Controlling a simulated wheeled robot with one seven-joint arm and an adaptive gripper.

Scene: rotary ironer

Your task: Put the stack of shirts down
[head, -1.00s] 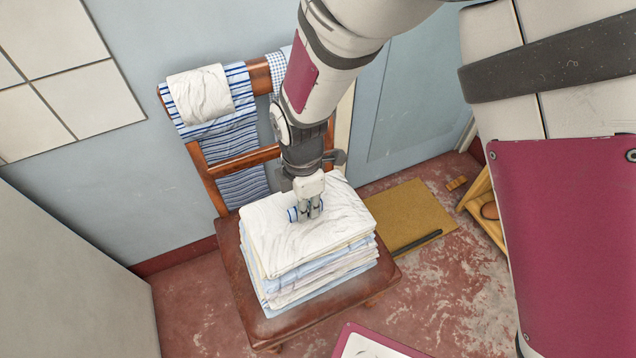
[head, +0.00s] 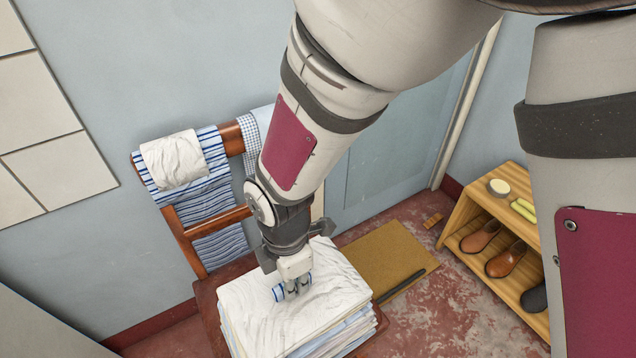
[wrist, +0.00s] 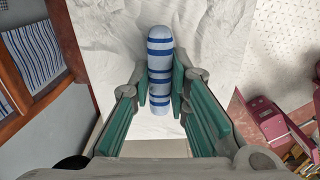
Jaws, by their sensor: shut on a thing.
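The stack of shirts (head: 335,290) is a thick pile of folded white and pale blue cloth over the seat of the wooden chair (head: 205,300). Its lower front is cut off by the head view's bottom edge. A blue-and-white striped roll (head: 278,293) lies on its white top. My gripper (head: 294,290) points down at the top of the stack and is shut on this roll. In the wrist view the roll (wrist: 159,45) sits between the two teal-lined fingers (wrist: 160,95), with white cloth (wrist: 110,40) beneath. I cannot tell whether the stack bears fully on the seat.
Striped cloth (head: 212,205) and a folded white cloth (head: 174,160) hang on the chair's back. A tan mat (head: 375,262) with a dark bar (head: 402,285) lies on the floor. A wooden shelf (head: 470,205) with shoes stands at the right.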

